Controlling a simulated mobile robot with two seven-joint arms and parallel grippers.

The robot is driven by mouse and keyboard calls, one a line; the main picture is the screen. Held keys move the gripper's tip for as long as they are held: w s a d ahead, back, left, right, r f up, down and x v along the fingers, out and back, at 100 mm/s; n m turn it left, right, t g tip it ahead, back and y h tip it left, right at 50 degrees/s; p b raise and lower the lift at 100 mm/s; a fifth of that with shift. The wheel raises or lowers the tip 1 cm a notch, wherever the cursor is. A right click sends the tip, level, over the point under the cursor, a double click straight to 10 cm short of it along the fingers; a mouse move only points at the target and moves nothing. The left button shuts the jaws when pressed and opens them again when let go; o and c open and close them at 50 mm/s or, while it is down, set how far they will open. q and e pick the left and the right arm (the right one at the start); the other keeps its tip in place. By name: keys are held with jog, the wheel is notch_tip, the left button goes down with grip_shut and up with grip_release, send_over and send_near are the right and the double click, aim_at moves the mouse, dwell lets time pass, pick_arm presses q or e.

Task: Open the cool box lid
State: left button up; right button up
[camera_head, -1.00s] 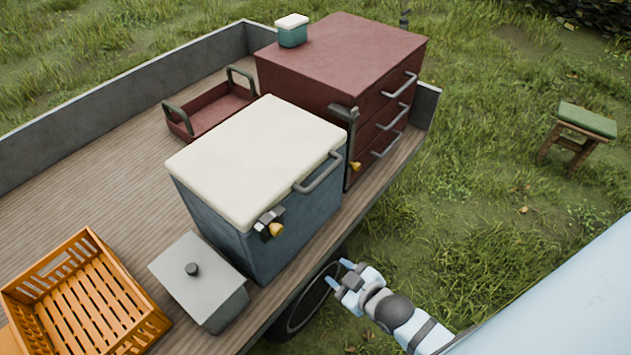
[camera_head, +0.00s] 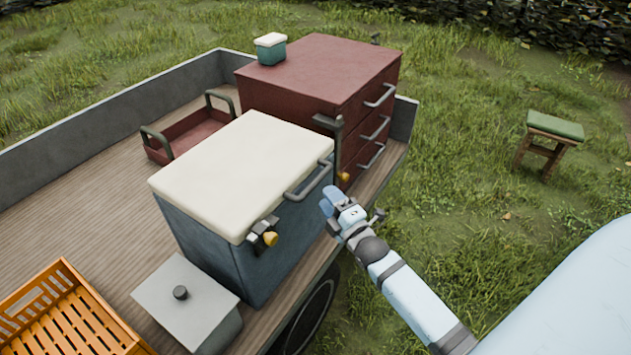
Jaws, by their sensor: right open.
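The cool box (camera_head: 220,240) is blue with a cream lid (camera_head: 245,172), and it stands on the wooden bed of a trailer. The lid lies flat and closed. A grey bar handle (camera_head: 309,181) is on the front edge of the lid, and a latch with a yellow knob (camera_head: 270,239) is on the front to its left. My right gripper (camera_head: 328,202) is open and empty, just right of and a little below the handle, seemingly apart from it. My left gripper is not in view.
A dark red drawer cabinet (camera_head: 300,85) stands behind the cool box with a small teal box (camera_head: 271,50) on top. A grey lidded bin (camera_head: 190,310), an orange crate (camera_head: 60,315) and a red tray (camera_head: 190,135) share the trailer bed. A green stool (camera_head: 552,130) stands on the grass.

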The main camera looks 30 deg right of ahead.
aim_at(316, 180)
jog(key=w, duration=0.3)
jog(key=w+r, duration=0.1)
jog(key=w, duration=0.2)
jog(key=shift+w+r, duration=0.1)
grip_shut()
